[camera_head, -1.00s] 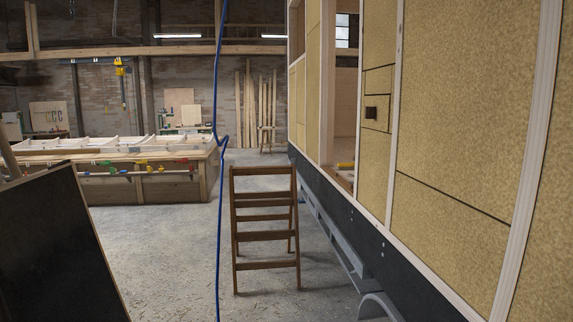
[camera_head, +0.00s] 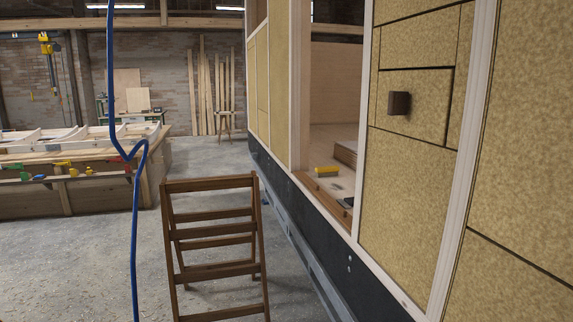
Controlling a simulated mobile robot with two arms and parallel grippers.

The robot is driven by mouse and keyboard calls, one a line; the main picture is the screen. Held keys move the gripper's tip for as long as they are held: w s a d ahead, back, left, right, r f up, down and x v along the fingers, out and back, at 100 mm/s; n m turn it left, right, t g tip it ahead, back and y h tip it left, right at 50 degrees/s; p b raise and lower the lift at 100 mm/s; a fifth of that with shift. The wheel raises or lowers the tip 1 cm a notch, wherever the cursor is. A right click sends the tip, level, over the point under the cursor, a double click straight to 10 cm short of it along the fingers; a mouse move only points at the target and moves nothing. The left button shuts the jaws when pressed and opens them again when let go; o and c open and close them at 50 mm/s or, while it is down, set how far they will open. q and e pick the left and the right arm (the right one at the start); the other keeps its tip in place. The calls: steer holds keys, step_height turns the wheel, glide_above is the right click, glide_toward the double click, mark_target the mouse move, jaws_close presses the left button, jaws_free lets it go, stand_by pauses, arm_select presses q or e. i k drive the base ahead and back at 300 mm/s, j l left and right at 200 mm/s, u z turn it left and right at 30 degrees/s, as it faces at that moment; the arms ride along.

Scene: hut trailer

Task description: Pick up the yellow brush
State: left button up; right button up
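A small yellow object (camera_head: 326,171), which looks like the yellow brush, lies on the floor just inside the trailer's doorway, near the sill. It is small in the picture, so its bristles cannot be made out. Neither of my grippers is in view.
A wooden stepladder (camera_head: 213,238) stands on the concrete floor beside the trailer, left of the doorway. A blue hose (camera_head: 135,215) hangs at the left. A dark flat item (camera_head: 346,202) lies on the sill. A workbench (camera_head: 85,192) with clamps is at the left. Floor around the ladder is open.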

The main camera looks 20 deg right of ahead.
mark_target(327, 171)
steer(key=i+z, duration=0.1)
steer(key=i, duration=0.7)
steer(key=i+j, duration=0.2)
steer(key=i, duration=0.6)
steer(key=l+z, duration=0.05)
